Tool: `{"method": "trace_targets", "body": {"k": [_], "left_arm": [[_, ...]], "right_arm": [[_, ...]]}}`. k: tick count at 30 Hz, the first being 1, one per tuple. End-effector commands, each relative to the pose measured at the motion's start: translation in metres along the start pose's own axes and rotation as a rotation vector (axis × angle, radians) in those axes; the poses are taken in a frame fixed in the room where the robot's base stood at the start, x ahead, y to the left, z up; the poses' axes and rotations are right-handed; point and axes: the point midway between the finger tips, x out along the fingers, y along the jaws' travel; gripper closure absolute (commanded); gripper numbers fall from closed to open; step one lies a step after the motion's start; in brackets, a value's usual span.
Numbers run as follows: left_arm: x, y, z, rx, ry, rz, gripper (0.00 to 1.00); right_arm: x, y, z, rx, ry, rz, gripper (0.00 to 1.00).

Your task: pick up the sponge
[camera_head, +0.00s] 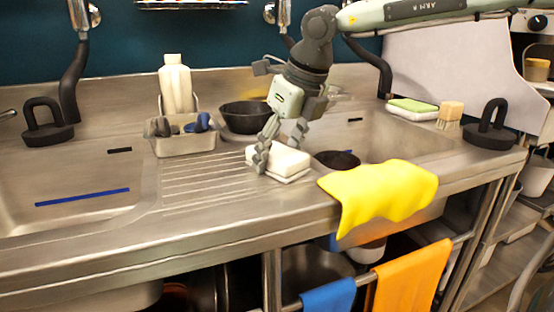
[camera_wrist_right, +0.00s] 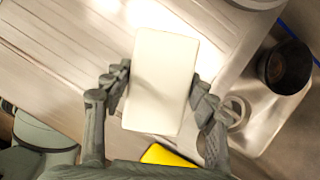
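A white, block-shaped sponge (camera_head: 287,161) lies on the ribbed drainboard between the two sinks in the head view. It also shows as a pale rectangle in the right wrist view (camera_wrist_right: 162,82). My right gripper (camera_head: 280,146) reaches down over it, with one finger on each side. In the right wrist view the fingers of this gripper (camera_wrist_right: 160,78) flank the long sides of the sponge, very close to them; firm contact cannot be made out. A green-and-white sponge (camera_head: 412,108) lies at the back right of the counter. My left gripper is not in view.
A yellow cloth (camera_head: 380,194) hangs over the front edge, right of the white sponge. A black bowl (camera_head: 246,117), a metal caddy (camera_head: 178,144) and a white bottle (camera_head: 175,84) stand behind it. A brush (camera_head: 450,115) stands at the right. The left drainboard is clear.

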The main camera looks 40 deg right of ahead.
Motion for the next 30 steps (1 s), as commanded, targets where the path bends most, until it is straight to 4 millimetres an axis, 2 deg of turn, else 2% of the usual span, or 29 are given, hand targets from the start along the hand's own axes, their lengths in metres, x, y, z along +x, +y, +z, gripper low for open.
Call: {"method": "trace_targets", "body": {"k": [1,6,11,16,17,24,30], "left_arm": [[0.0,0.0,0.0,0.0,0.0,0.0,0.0],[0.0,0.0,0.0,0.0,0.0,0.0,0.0],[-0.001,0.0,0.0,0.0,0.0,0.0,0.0],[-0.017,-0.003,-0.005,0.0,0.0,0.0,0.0],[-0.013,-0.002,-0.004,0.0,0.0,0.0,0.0],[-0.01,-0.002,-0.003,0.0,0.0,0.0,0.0],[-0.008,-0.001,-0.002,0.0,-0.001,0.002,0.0]], "right_arm": [[0.0,0.0,0.0,0.0,0.0,0.0,0.53],[0.0,0.0,0.0,0.0,0.0,0.0,0.72],[0.0,0.0,0.0,0.0,0.0,0.0,0.72],[-0.01,0.001,0.004,-0.001,0.001,0.002,0.72],[-0.011,0.0,0.005,0.0,-0.002,0.0,0.72],[-0.059,-0.001,0.025,0.001,-0.004,-0.003,0.72],[-0.088,0.0,0.037,0.001,-0.002,-0.002,0.72]]}}
